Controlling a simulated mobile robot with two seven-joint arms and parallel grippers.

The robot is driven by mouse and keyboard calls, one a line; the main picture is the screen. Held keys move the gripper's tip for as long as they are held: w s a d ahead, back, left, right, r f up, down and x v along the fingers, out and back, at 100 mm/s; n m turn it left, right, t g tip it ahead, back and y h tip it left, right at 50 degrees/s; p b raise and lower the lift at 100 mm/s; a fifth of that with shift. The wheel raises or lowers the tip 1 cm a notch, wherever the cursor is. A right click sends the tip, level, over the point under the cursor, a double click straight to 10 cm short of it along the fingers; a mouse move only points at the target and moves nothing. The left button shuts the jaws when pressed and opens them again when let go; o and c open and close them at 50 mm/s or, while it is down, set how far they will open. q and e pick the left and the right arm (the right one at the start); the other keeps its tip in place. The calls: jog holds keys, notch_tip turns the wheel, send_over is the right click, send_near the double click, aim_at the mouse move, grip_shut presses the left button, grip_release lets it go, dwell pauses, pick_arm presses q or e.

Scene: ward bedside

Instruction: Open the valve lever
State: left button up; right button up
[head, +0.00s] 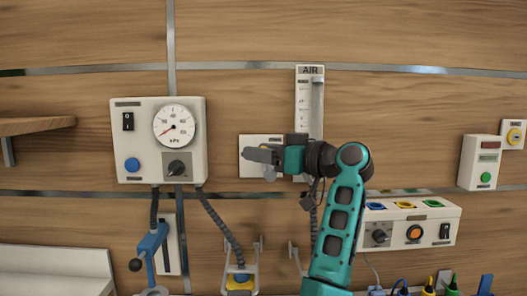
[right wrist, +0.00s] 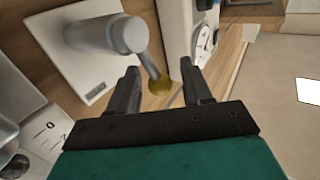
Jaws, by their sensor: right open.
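The valve is a grey cylinder (right wrist: 110,35) on a white wall plate (right wrist: 85,58); the plate (head: 255,141) also shows in the head view, partly behind my gripper. The valve lever is a thin grey rod (right wrist: 152,62) with a dull yellow knob (right wrist: 160,86) at its end. My right gripper (right wrist: 160,67) is open, with the knob and rod end between its fingers. No contact with either finger is visible. In the head view my right gripper (head: 259,155) points left across the plate and hides most of the valve. My left gripper is not in view.
A gauge panel (head: 191,141) is left of the valve. The AIR flowmeter (head: 309,100) stands just behind my right wrist. A control box (head: 437,217) is at the lower right, and a blue lever with a black ball (head: 150,243) at the lower left.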

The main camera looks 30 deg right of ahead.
jog(key=shift+c, duration=0.3)
jog(key=shift+c, duration=0.7)
grip_shut()
jog(key=shift+f+b, duration=0.15)
jog(key=shift+b, duration=0.15)
jog(key=t+b, duration=0.1)
jog(key=d+m+b, duration=0.1)
jog(key=b, duration=0.1)
jog(key=shift+s+f+t, duration=0.1)
jog(key=shift+s+t, duration=0.15)
jog(key=shift+t, duration=0.15)
jog(key=shift+s+d+r+m+t+y+b, duration=0.1)
jog(key=shift+r+m+t+y+b, duration=0.2)
jog(key=shift+m+t+b, duration=0.15)
jog(key=shift+o, duration=1)
grip_release()
